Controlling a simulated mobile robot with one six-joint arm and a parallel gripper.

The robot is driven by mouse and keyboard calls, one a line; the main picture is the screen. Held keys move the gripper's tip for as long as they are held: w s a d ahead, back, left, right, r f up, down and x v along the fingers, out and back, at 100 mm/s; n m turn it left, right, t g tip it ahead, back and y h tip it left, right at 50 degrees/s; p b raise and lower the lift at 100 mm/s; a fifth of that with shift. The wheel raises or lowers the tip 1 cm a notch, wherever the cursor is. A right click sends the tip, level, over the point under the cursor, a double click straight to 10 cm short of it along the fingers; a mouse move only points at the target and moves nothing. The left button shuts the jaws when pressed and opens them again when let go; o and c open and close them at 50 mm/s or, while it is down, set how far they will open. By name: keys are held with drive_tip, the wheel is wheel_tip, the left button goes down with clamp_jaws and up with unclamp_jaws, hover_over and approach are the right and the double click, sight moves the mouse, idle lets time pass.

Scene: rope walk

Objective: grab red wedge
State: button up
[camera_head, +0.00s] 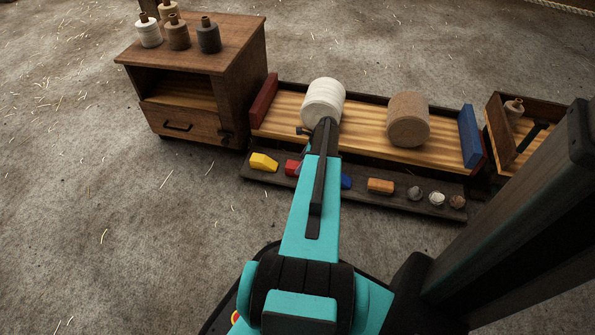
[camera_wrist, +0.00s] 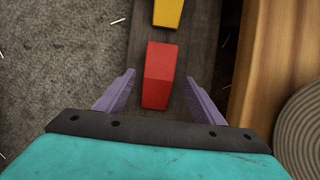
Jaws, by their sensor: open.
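The red wedge (camera_wrist: 158,75) lies on a dark narrow board (camera_wrist: 205,60) in the wrist view. My gripper (camera_wrist: 160,85) is open, with one purple finger on each side of the near part of the wedge and visible gaps between. I cannot tell how high the fingers are above the board. In the head view the red wedge (camera_head: 292,168) shows just left of my arm, which hides part of it. My fingers are hidden there.
A yellow block (camera_head: 263,162) lies left of the wedge, and a blue piece (camera_head: 346,182) and an orange block (camera_head: 380,186) lie right. Behind is a wooden tray (camera_head: 365,130) with a white roll (camera_head: 323,98) and a brown roll (camera_head: 408,119). A cabinet (camera_head: 240,62) stands left.

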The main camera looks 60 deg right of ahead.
sight(291, 165)
drive_tip(key=shift+b+x, duration=1.3)
drive_tip(key=shift+x, duration=1)
drive_tip(key=shift+a, duration=0.15)
drive_tip(key=c, duration=1.2)
drive_tip(key=shift+r, duration=0.15)
